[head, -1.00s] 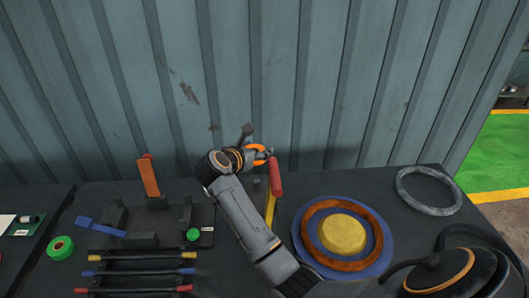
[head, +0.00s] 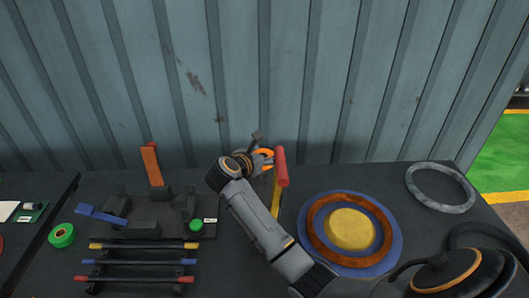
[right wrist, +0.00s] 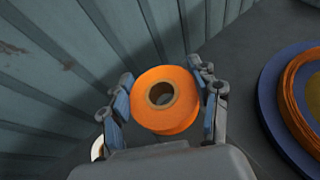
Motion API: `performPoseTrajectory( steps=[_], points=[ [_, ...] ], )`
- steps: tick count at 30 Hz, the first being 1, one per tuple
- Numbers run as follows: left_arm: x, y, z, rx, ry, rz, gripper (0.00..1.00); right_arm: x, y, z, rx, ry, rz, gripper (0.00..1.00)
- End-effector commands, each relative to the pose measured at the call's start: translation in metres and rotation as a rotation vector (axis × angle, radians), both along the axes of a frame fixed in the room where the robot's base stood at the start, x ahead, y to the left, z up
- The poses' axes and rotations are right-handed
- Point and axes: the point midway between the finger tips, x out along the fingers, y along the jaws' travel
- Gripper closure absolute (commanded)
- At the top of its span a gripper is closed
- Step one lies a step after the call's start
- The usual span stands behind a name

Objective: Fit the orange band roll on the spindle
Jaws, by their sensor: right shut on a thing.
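The orange band roll (right wrist: 180,112) is a short, thick ring with a dark-lined round hole. In the right wrist view it sits between the fingers of my right gripper (right wrist: 165,103), which is shut on it from both sides. In the head view the right gripper (head: 264,158) is near the wall, left of a red-topped lever, and partly hides the roll (head: 267,153). The roll appears held above the bench. I cannot pick out the spindle with certainty; the spot under the gripper is hidden by my arm. My left gripper is not in view.
The red-and-yellow lever (head: 281,168) stands close right of the gripper. A blue disc (head: 393,240) with a brown ring and yellow centre lies farther right, beside a grey ring (head: 441,204). Left are an upright orange strip (head: 152,164), a rod rack and green tape (head: 61,235).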

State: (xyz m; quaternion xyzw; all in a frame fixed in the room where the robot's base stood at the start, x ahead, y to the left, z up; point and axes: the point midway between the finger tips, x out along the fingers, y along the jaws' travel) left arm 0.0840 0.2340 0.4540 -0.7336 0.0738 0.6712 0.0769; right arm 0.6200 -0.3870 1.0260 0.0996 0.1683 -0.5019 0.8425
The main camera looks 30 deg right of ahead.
Motion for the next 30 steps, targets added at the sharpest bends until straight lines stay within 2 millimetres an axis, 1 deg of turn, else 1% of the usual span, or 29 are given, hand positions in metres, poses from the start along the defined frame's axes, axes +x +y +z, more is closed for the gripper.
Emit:
performPoseTrajectory(
  steps=[1,15,30],
  points=[
    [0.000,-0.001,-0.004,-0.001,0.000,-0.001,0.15,0.000,0.000,-0.004,-0.001,0.000,0.000,0.71],
    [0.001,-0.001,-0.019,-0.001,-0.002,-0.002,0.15,0.000,0.000,-0.028,-0.001,0.000,0.000,0.71],
    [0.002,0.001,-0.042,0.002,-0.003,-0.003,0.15,0.000,0.000,-0.053,0.000,-0.001,0.000,0.71]
  ],
)
